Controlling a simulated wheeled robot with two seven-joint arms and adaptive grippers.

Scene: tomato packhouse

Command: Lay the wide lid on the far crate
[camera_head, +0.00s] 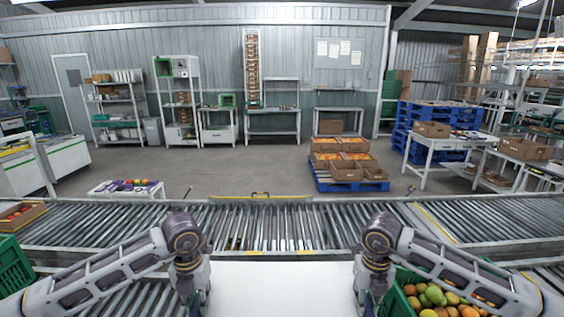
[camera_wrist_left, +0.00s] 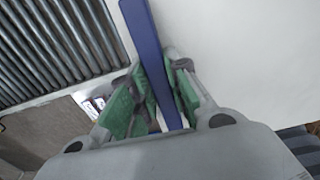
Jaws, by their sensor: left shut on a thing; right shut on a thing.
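A wide white flat panel, which looks like the wide lid (camera_head: 280,288), spans the bottom middle of the head view between my two arms. My left gripper (camera_head: 192,300) is at its left side and my right gripper (camera_head: 368,302) at its right side. In the left wrist view, the green-padded fingers of the left gripper (camera_wrist_left: 160,85) are shut on a long blue strip (camera_wrist_left: 143,30) beside the white surface (camera_wrist_left: 235,55). The right fingertips are mostly hidden behind the wrist. I cannot pick out the far crate; the panel may hide it.
A roller conveyor (camera_head: 330,225) crosses in front. A brown box of tomatoes (camera_head: 30,216) sits on the left rollers. A blue pallet (camera_head: 375,186) with boxes stands beyond.

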